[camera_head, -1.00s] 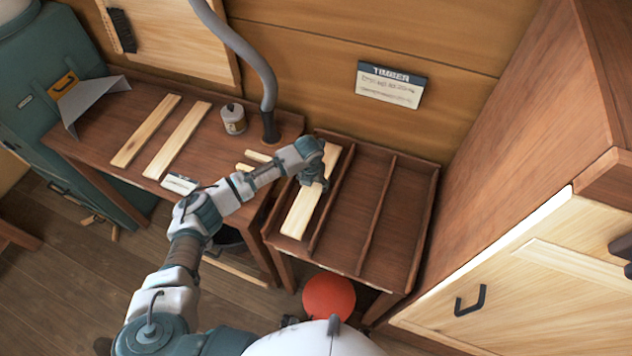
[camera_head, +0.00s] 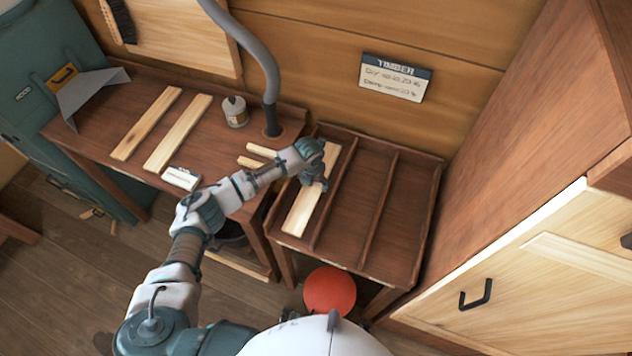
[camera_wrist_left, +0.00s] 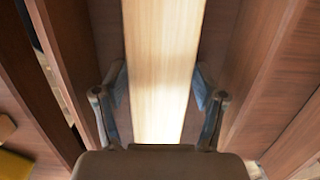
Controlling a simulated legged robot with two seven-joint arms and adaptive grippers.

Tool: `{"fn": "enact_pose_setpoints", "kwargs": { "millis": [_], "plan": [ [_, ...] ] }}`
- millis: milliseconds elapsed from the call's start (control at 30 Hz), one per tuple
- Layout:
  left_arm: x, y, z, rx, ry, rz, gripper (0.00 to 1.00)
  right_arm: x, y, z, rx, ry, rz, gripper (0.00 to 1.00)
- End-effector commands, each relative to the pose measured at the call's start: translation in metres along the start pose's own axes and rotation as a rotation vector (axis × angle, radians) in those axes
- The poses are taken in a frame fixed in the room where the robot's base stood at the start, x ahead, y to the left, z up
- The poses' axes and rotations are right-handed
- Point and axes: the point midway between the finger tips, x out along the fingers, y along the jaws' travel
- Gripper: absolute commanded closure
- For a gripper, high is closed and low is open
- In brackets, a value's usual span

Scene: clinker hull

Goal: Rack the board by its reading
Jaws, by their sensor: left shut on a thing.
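A pale board (camera_head: 300,215) lies lengthwise in the leftmost compartment of the brown rack (camera_head: 408,215), between the rack's left side and the first divider. My left gripper (camera_head: 318,182) is over the middle of this board and shut on it. In the left wrist view my left gripper's fingers (camera_wrist_left: 162,95) stand on either side of the board (camera_wrist_left: 163,50). The rack's other compartments are empty. A small white device (camera_head: 182,178), perhaps the meter, lies on the bench's front edge; its reading is too small to tell. My right gripper is out of view.
The bench (camera_head: 95,135) left of the rack bears two long pale boards (camera_head: 147,123), short offcuts (camera_head: 255,158), a can (camera_head: 235,111) and a grey hose. A TIMBER sign (camera_head: 396,77) with dry and damp lines hangs behind. A cabinet (camera_head: 530,270) stands right; a red round thing (camera_head: 329,290) is below.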

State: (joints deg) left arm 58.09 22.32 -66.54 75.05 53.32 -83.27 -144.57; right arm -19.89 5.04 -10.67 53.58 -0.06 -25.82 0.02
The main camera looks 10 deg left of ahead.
Motion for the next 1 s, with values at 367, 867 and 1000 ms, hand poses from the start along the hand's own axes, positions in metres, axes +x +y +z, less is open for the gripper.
{"fn": "enact_pose_setpoints", "kwargs": {
  "millis": [367, 867, 1000],
  "plan": [
    [0.002, -0.003, 0.001, 0.001, 0.000, 0.004, 0.00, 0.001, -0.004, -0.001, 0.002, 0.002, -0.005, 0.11],
    [-0.025, -0.002, 0.001, 0.001, -0.003, 0.002, 0.00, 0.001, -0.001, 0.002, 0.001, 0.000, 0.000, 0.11],
    [-0.058, -0.004, 0.002, 0.002, -0.003, 0.004, 0.00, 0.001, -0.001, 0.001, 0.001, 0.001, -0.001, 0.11]
  ]
}}
